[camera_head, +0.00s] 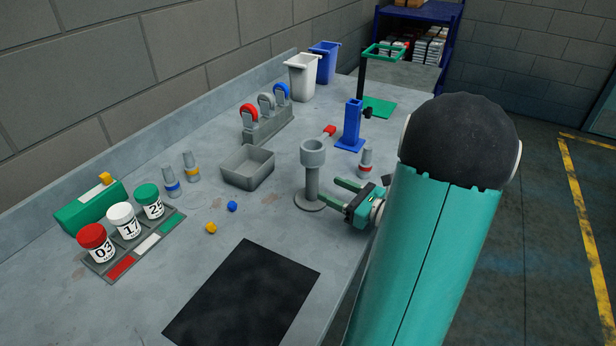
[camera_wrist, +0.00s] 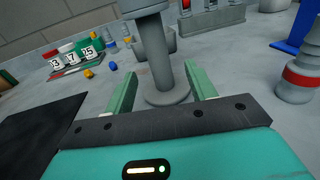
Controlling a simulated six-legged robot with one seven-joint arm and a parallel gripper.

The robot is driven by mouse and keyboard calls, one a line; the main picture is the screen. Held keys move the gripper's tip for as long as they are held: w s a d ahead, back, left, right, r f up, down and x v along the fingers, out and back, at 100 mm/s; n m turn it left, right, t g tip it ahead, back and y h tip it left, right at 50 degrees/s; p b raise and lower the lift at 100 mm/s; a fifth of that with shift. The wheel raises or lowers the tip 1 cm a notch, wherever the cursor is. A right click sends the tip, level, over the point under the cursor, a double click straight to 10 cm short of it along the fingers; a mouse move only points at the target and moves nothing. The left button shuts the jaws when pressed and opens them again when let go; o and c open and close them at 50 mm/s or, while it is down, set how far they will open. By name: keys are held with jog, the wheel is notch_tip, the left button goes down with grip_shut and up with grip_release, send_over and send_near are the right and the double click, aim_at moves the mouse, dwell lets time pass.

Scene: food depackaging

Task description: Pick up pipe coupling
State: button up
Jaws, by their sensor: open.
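A grey stand (camera_head: 312,183) with a round base and a narrow post carries a wider grey open-topped cylinder (camera_head: 313,150), which looks like the pipe coupling. In the wrist view the post (camera_wrist: 157,60) rises ahead between the lines of the two fingers, and the cylinder's lower part (camera_wrist: 141,7) is cut off by the top edge. My gripper (camera_head: 334,189) is open and empty, with its green fingers pointing at the post, below the cylinder. I cannot tell whether the fingertips have reached either side of the post.
A grey peg with a red band (camera_head: 365,164) stands close behind my gripper. A blue holder (camera_head: 351,130) stands farther back. A grey bin (camera_head: 247,168), small blue (camera_head: 232,206) and yellow (camera_head: 211,228) pieces, and a black mat (camera_head: 243,302) lie to the left. Table space before the stand is clear.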

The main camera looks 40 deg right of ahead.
aim_at(311, 178)
jog(key=shift+w+a+r, duration=0.2)
jog(key=shift+r, duration=0.05)
jog(key=shift+s+r, duration=0.2)
jog(key=shift+r, duration=0.1)
jog(key=w, duration=0.3)
jog(key=shift+w+a+f, duration=0.1)
jog(key=shift+a+f, duration=0.05)
jog(key=shift+f, duration=0.25)
jog(key=shift+s+r, duration=0.2)
jog(key=shift+s, duration=0.1)
jog(key=w, duration=0.2)
jog(key=w+a, duration=0.1)
jog(key=w, duration=0.1)
jog(key=shift+w+f, duration=0.1)
jog(key=shift+w, duration=0.05)
jog(key=shift+r, duration=0.2)
jog(key=shift+w+f, duration=0.15)
jog(key=shift+w, duration=0.1)
jog(key=shift+s, duration=0.2)
jog(key=shift+c, duration=1.4)
jog(key=shift+w, duration=0.1)
grip_shut()
